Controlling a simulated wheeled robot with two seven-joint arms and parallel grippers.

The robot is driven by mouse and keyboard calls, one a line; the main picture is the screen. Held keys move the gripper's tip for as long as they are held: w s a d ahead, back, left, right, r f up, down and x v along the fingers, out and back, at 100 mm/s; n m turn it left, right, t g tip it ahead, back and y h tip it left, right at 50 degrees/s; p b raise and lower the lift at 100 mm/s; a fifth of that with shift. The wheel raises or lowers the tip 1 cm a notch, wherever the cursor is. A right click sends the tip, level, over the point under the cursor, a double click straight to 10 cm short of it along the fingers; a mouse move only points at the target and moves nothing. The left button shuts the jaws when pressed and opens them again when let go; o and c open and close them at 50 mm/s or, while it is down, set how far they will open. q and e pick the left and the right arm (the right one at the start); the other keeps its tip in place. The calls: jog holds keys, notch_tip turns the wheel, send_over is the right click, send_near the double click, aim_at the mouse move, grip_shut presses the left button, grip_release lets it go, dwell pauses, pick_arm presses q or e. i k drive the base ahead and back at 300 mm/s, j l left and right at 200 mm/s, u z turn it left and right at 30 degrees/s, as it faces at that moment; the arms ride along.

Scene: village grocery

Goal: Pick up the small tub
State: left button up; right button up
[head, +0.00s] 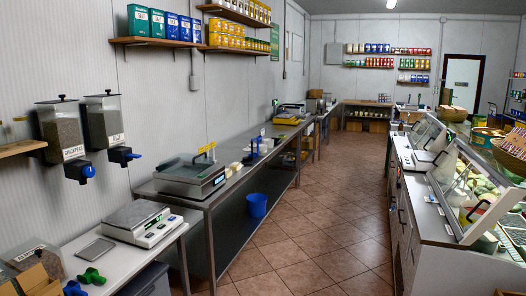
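I cannot clearly make out a small tub in the head view. Small pale items (234,167), too small to identify, sit on the long steel counter beyond the grey weighing machine. A blue bucket-like container (257,205) stands low beneath that counter, on or by its lower shelf. Neither of my grippers shows in the view.
A white scale (145,224) and green scoops (91,276) are on the near left table (125,258). Two dispensers (62,134) hang on the left wall. A glass display counter (468,195) lines the right. The tiled aisle (320,225) between is clear.

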aim_at(263, 148)
jog(key=i+z, duration=0.1)
jog(key=z, duration=0.25)
jog(key=i+z, duration=0.1)
jog(key=i, duration=1.4)
jog(key=i+j, duration=0.1)
jog(key=i, duration=2.55)
jog(key=i+l+u, duration=0.1)
jog(key=i, duration=1)
jog(key=i+l, duration=0.2)
jog(key=i, duration=0.95)
jog(key=i+u, duration=0.15)
jog(key=i, duration=0.6)
jog(key=i+l+u, duration=0.1)
jog(key=i, duration=0.6)
